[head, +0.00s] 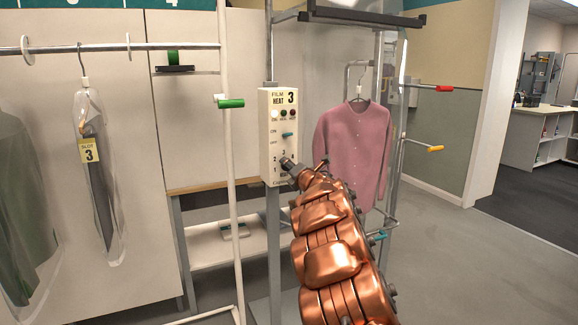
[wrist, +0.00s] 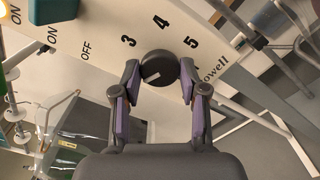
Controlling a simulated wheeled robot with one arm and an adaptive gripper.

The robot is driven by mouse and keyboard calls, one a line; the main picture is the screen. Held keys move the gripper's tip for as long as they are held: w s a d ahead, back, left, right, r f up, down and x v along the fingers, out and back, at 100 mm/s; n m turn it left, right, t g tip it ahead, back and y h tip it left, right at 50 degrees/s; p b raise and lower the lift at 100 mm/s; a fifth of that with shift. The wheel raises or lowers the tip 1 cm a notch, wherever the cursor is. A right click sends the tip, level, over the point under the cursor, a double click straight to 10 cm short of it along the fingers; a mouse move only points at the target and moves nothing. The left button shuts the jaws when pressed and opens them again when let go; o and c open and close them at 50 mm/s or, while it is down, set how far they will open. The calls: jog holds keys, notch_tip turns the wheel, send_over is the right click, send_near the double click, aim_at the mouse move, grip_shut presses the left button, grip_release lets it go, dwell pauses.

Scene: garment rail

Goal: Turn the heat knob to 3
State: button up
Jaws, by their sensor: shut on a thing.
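The heat knob (wrist: 159,66) is a dark round dial with a pale mark, in the wrist view between my fingers. The numbers 3, 4 and 5 are printed around it; another number is partly hidden by the right finger. I cannot tell which number the mark points to. My gripper (wrist: 160,83) is shut on the knob, a finger on either side. In the head view my gripper (head: 289,164) reaches the lower part of the white control panel (head: 266,125) and covers the knob. The panel's top reads FILM HEAT 3.
A teal switch (head: 287,134) with ON and OFF labels and indicator lights sit above the knob. A pink shirt (head: 353,150) hangs just right of my arm. A bagged garment (head: 97,190) tagged SLOT 3 hangs at left. A white post (head: 229,180) stands left of the panel.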

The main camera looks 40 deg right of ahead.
jog(key=shift+r+m+p, duration=0.1)
jog(key=shift+m+p, duration=3.65)
jog(key=shift+m, duration=2.55)
jog(key=o, duration=1.1)
jog(key=shift+v, duration=6)
